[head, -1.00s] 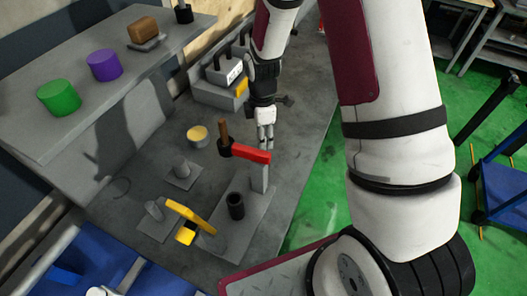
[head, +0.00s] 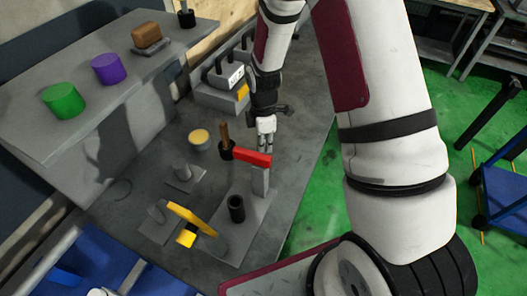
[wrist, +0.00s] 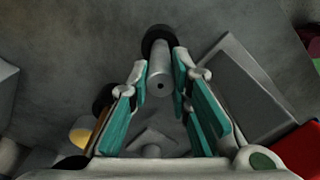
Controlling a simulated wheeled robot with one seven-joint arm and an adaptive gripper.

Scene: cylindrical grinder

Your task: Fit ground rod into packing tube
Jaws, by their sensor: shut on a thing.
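In the wrist view a grey rod (wrist: 160,73) with a small hole in its near end lies between the fingers of my gripper (wrist: 161,82), which is shut on it. A dark round shape (wrist: 158,37) shows at the rod's far end; I cannot tell whether it touches the rod. In the head view my gripper (head: 266,138) is low over the bench, behind the red bar, and the rod cannot be made out. The black packing tube (head: 236,208) stands upright and open-topped on a grey plate (head: 222,246), nearer than my gripper.
A red bar (head: 252,158) on a grey post stands close to my gripper. A brown-handled tool (head: 225,138), a yellow-topped cup (head: 198,139) and a yellow clamp-like part (head: 190,217) are on the bench. Grey machine blocks (head: 222,95) stand behind.

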